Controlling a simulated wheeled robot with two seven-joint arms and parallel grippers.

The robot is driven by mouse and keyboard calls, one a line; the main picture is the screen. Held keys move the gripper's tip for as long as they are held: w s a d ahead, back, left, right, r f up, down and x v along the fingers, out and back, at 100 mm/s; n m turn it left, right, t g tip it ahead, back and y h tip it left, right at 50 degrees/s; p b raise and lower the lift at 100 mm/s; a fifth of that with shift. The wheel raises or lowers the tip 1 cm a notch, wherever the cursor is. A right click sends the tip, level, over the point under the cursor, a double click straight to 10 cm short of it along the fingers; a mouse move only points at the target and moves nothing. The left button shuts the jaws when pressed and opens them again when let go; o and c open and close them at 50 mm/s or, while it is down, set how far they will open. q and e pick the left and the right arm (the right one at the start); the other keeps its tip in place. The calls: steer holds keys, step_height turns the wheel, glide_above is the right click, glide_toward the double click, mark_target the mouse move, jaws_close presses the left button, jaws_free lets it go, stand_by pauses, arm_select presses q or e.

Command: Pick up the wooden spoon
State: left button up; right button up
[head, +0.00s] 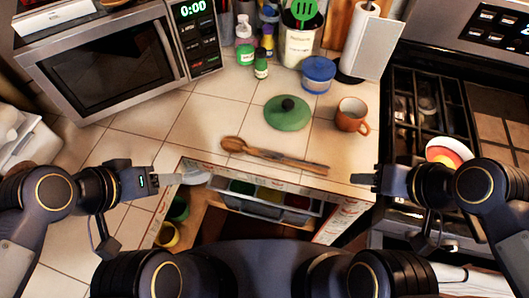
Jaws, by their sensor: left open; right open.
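The wooden spoon (276,157) lies flat on the tiled counter near its front edge. Its bowl is at the left and its handle runs to the right and slightly toward me. My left gripper (178,178) is left of the spoon, near the counter's front corner, open and apart from it. My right gripper (357,182) is right of the handle's end, near the counter's front edge, open and apart from it. Nothing covers the spoon.
A green lid (287,115) and a brown mug (352,116) stand behind the spoon. A blue-lidded jar (318,74) is farther back. A microwave (107,57) is at the back left, a stove (430,110) at the right. An open drawer (265,203) lies below the counter edge.

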steer(key=w+a+f+n+g+h+b, duration=0.2)
steer(key=w+a+n+g, duration=0.3)
steer(key=w+n, duration=0.4)
steer(key=n+g+h, duration=0.2)
steer(key=n+h, duration=0.4)
glide_toward(302, 161)
steer(key=shift+s+d+f, duration=0.15)
steer(key=shift+d+f, duration=0.2)
steer(key=shift+d, duration=0.15)
steer(key=shift+a+f+n, duration=0.2)
steer(key=shift+n, duration=0.1)
steer(key=shift+f, duration=0.35)
steer(key=x, duration=0.7)
steer(key=shift+f, duration=0.1)
steer(key=shift+s, duration=0.1)
steer(key=shift+c, duration=0.3)
jaws_close()
